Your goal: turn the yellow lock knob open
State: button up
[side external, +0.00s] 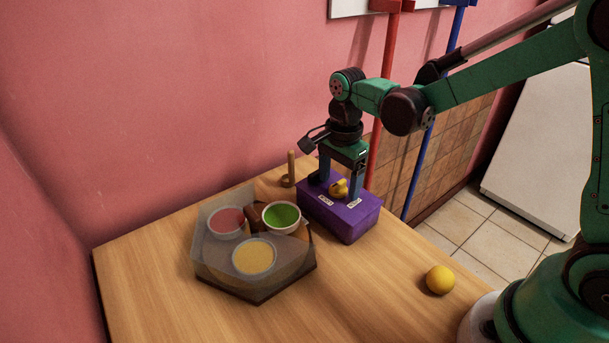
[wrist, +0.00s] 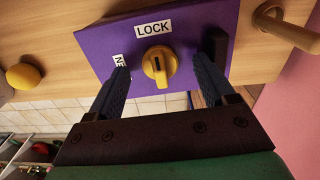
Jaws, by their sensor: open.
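The yellow lock knob (side external: 338,188) sits on top of a purple box (side external: 345,222) on the wooden table. In the wrist view the knob (wrist: 159,66) has a raised grip bar with a dark mark, below a white "LOCK" label (wrist: 153,28). A second label (wrist: 119,61) is partly hidden by a finger. My gripper (side external: 340,185) points down over the box, its fingers on either side of the knob. In the wrist view the open fingers (wrist: 160,78) show clear gaps to the knob.
A clear-walled tray (side external: 215,266) with red, green and yellow bowls stands left of the box. A wooden peg (side external: 291,168) stands behind it. A yellow ball (side external: 440,279) lies near the right table edge. Red and blue poles rise behind my gripper.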

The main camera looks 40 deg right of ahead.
jog(key=shift+f, duration=0.1)
grip_shut()
jog(key=shift+n, duration=0.5)
jog(key=n, duration=0.3)
jog(key=shift+n, duration=0.3)
jog(key=n, duration=1.3)
jog(key=shift+n, duration=0.3)
